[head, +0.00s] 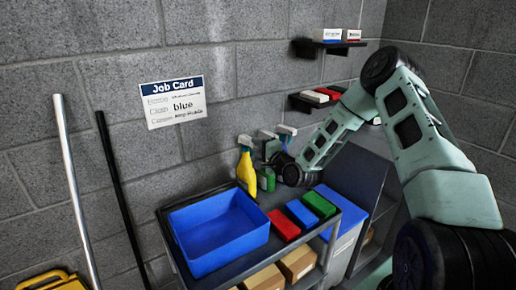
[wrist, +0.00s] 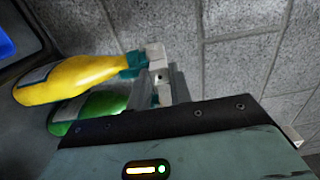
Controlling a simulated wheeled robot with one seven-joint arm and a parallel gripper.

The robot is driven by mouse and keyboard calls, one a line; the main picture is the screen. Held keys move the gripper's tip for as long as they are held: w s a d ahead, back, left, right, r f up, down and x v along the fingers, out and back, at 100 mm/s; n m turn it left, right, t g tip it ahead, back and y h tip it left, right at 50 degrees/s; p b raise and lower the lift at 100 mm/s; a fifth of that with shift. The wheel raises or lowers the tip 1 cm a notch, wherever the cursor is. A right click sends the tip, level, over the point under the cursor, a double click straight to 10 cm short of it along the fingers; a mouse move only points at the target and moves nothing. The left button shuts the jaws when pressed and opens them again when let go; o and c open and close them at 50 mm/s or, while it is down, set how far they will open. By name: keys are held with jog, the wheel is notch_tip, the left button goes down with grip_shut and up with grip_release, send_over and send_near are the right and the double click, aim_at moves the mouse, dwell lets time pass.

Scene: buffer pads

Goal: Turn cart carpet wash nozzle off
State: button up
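A yellow spray bottle (head: 246,172) with a white trigger head stands on the cart top (head: 345,206). A green bottle (head: 268,181) stands beside it, and more white trigger heads show behind, partly hidden by my arm. I cannot read which bottle is carpet wash. In the wrist view the yellow bottle (wrist: 70,77) lies sideways in the picture, with a teal collar and white nozzle head (wrist: 156,58). The green bottle (wrist: 85,110) is below it. My gripper (wrist: 178,88) is right at the nozzle head; its grey finger shows there, but its opening and any contact are unclear.
A blue bin (head: 218,236) fills the cart's left side. Red, blue and green cloths (head: 302,214) lie right of it. A job card (head: 173,102) reading "blue" hangs on the block wall. Wall shelves (head: 328,46) are at right; two poles (head: 76,190) lean at left.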

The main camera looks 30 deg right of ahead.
jog(key=shift+f, duration=0.1)
jog(key=shift+n+b, duration=1.5)
jog(key=shift+n, duration=0.8)
jog(key=shift+n+b, duration=2.05)
jog(key=shift+n, duration=0.75)
jog(key=shift+n+b, duration=1.9)
jog(key=shift+n, duration=0.2)
jog(key=shift+n+b, duration=2)
jog(key=shift+n, duration=0.1)
jog(key=o, duration=0.6)
